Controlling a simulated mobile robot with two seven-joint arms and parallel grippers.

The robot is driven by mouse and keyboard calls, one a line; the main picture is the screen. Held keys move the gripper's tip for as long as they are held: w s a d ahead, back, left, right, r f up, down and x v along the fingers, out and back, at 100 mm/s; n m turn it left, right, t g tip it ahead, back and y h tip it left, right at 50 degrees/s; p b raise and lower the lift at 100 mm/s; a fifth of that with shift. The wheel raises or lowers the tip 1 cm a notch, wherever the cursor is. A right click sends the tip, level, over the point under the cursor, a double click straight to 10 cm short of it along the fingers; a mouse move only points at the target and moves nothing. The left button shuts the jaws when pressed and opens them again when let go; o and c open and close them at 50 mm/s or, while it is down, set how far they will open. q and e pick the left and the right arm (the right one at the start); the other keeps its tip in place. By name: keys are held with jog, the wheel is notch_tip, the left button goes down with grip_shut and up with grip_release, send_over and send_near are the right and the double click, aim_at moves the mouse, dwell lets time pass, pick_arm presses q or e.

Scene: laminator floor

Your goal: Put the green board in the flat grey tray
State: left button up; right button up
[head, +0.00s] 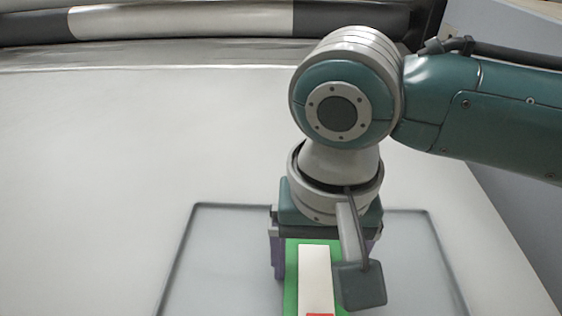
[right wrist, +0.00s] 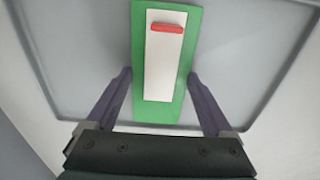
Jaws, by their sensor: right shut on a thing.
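The green board (head: 291,285) is a long flat piece with a white panel (head: 314,275) and a small red bar on top. It also shows in the right wrist view (right wrist: 157,113). My right gripper (right wrist: 160,73) is shut on the board, with one purple finger at each long side. In the head view my right gripper (head: 322,258) points down over the flat grey tray (head: 235,255). The board is over the tray's floor area; I cannot tell whether it touches the tray. My right wrist and a grey block hide part of the board. My left gripper is out of view.
The tray has a low raised rim and lies on a pale surface (head: 120,160). The tray's floor is bare on both sides of the board. A grey and white roller (head: 180,22) runs along the back. The pale surface on the left is clear.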

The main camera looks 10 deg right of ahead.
jog(key=shift+f, duration=0.1)
jog(key=o, duration=1.1)
notch_tip(320, 180, up, 12)
jog(key=p, duration=0.2)
jog(key=s+f+n+t+y, duration=0.1)
jog(key=s, duration=0.1)
jog(key=s+f+n+t+y, duration=0.1)
jog(key=s+f, duration=0.1)
jog(key=s, duration=0.1)
jog(key=s+f+n+y, duration=0.1)
jog(key=s+n, duration=0.1)
jog(key=shift+s+d+f+t, duration=0.15)
jog(key=shift+f+t, duration=0.25)
jog(key=s+d+h, duration=0.1)
jog(key=d, duration=0.2)
jog(key=s+d+h, duration=0.1)
jog(key=s+d, duration=0.1)
jog(key=d, duration=0.1)
jog(key=s+d+f+n, duration=0.1)
jog(key=s+d, duration=0.1)
jog(key=d, duration=0.1)
jog(key=shift+t+h, duration=0.4)
